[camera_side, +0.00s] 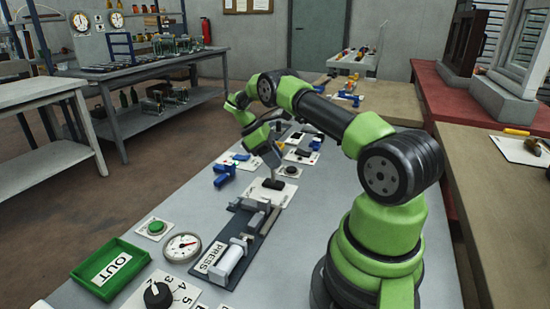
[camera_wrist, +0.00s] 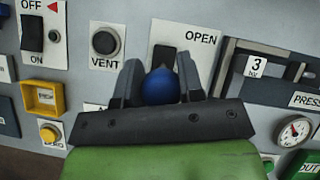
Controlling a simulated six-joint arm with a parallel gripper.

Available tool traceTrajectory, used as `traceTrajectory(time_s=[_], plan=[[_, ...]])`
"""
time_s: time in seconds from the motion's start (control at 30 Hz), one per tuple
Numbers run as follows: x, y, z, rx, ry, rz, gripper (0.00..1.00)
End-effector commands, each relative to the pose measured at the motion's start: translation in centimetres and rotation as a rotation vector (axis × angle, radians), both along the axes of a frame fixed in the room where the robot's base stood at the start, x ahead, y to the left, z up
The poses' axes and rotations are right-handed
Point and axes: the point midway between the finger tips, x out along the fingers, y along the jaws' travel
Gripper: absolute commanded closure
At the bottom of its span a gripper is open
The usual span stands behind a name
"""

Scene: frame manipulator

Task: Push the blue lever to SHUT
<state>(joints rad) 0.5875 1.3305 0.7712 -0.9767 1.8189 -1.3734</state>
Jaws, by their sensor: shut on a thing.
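The blue lever's round knob (camera_wrist: 160,87) sits between the two fingers of my gripper (camera_wrist: 159,82) in the wrist view. My gripper is shut on this knob. A dark slot (camera_wrist: 163,58) shows just beyond the knob, on a pale plate with the word OPEN to the upper right. The word SHUT is not visible; my gripper covers the near part of the plate. In the side view my gripper (camera_side: 271,163) points down over the lever's white plate (camera_side: 255,194), and the knob is hidden there.
In the wrist view a VENT button (camera_wrist: 105,42) and an OFF/ON switch (camera_wrist: 32,32) lie to the left. A press (camera_side: 230,262), a gauge (camera_side: 182,247) and a green OUT tray (camera_side: 133,254) stand nearer the camera. Blue parts (camera_side: 222,176) lie left of the lever plate.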

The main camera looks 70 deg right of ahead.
Motion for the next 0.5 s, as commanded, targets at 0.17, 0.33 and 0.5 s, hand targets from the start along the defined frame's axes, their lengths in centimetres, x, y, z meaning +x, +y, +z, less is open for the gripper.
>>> traceTrajectory(time_s=[0.17,0.33,0.5], plan=[[-0.03,0.33,-0.10,0.010,0.007,-0.005,1.00],[-0.07,0.35,-0.12,0.012,0.008,-0.006,1.00],[-0.06,0.26,-0.09,0.008,0.006,-0.006,0.41]])
